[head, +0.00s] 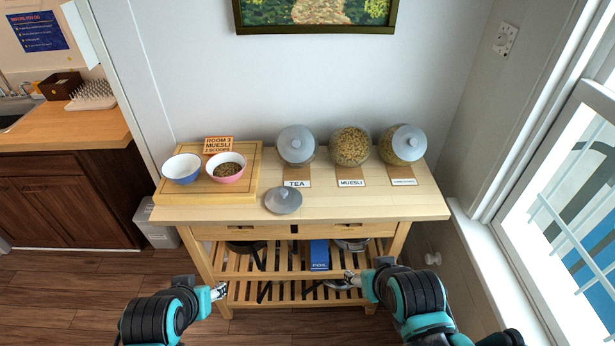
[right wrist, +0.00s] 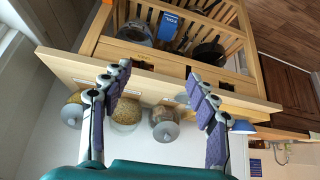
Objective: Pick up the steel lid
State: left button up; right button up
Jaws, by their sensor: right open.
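The steel lid (head: 283,199) is a round grey lid with a small knob. It lies on the wooden table top near the front edge, in front of the tea jar (head: 296,146). My right gripper (head: 350,278) is open and empty, in front of the table and lower right of the lid. Its spread fingers also show in the right wrist view (right wrist: 158,110). My left gripper (head: 219,292) is in front of the table, lower left of the lid; its jaws are too small to read.
The muesli jar (head: 350,146) is open; another lidded jar (head: 402,145) stands to its right. Label cards lie before the jars. A blue bowl (head: 182,169) and a pink bowl (head: 226,168) stand on a board (head: 165,191). Slatted shelves below hold a blue box (head: 319,254) and pans.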

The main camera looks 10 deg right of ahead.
aim_at(282, 200)
jog(key=i+j, duration=0.2)
jog(key=j, duration=0.15)
jog(key=i+j+z, duration=0.15)
jog(key=j, duration=0.2)
jog(key=i+j, duration=0.25)
jog(key=j, duration=0.15)
jog(key=i+j+z, duration=0.1)
jog(key=j, duration=0.3)
jog(key=i+j, duration=0.25)
jog(key=j+z, duration=0.05)
jog(key=j, duration=0.05)
